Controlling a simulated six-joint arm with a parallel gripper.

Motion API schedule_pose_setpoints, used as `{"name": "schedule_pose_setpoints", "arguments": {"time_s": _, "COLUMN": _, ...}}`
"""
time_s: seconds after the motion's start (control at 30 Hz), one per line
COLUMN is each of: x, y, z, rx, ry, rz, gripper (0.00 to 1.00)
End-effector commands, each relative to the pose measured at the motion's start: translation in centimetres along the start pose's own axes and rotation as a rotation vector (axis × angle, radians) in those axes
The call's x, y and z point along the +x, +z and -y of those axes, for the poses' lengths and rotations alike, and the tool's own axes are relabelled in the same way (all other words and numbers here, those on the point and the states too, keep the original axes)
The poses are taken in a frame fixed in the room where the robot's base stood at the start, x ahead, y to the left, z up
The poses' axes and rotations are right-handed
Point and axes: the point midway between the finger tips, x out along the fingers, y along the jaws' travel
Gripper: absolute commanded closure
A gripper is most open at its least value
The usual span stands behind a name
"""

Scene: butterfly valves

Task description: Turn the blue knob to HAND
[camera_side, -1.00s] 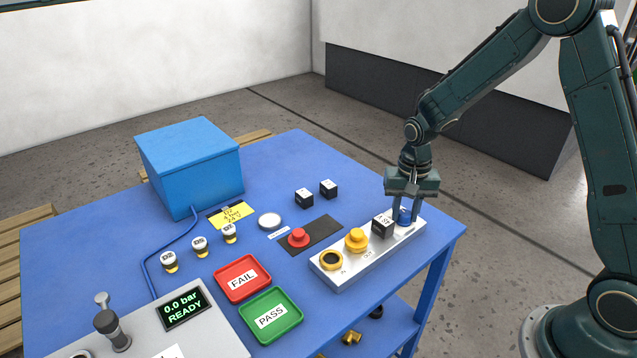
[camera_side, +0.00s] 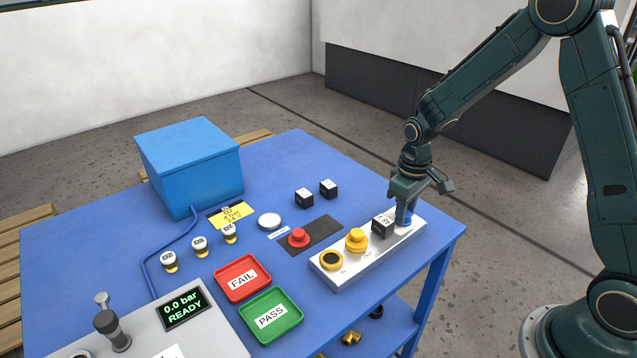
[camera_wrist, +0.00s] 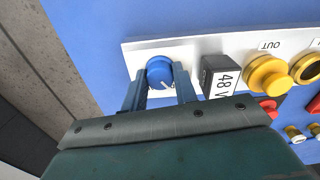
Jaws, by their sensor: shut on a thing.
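The blue knob (camera_wrist: 159,73) sits at one end of a light grey panel (camera_wrist: 142,56), with a white pointer line on its face. In the side view the knob (camera_side: 403,218) is at the panel's far right end, mostly hidden by my gripper. My gripper (camera_side: 405,208) points down over it and is shut on it. In the wrist view the two fingers of my gripper (camera_wrist: 160,92) are on either side of the knob. The HAND marking cannot be read in either view.
Next to the knob on the panel stands a black block labelled 48 V (camera_wrist: 220,77), close to one finger. Beyond it are a yellow knob (camera_side: 356,240) and a black-and-yellow port (camera_side: 331,260). A red button (camera_side: 298,237) and green tray (camera_side: 271,316) lie left.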

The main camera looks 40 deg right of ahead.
Motion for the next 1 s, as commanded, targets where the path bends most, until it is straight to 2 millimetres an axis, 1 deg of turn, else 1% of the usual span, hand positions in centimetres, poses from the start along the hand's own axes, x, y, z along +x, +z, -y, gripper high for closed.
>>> {"name": "schedule_pose_setpoints", "arguments": {"time_s": 0.23, "x": -0.14, "y": -0.07, "z": -0.02, "rx": -0.081, "ry": 0.001, "rz": -0.002, "gripper": 0.94}}
{"name": "schedule_pose_setpoints", "arguments": {"time_s": 0.67, "x": -0.14, "y": -0.08, "z": -0.02, "rx": -0.095, "ry": 0.001, "rz": -0.003, "gripper": 0.94}}
{"name": "schedule_pose_setpoints", "arguments": {"time_s": 0.7, "x": -0.14, "y": -0.09, "z": -0.02, "rx": -0.095, "ry": 0.001, "rz": -0.003, "gripper": 0.68}}
{"name": "schedule_pose_setpoints", "arguments": {"time_s": 0.8, "x": -0.12, "y": -0.07, "z": -0.01, "rx": -0.094, "ry": 0.001, "rz": -0.003, "gripper": 0.5}}
{"name": "schedule_pose_setpoints", "arguments": {"time_s": 1.0, "x": -0.06, "y": -0.04, "z": -0.01, "rx": -0.093, "ry": 0.0, "rz": -0.001, "gripper": 0.5}}
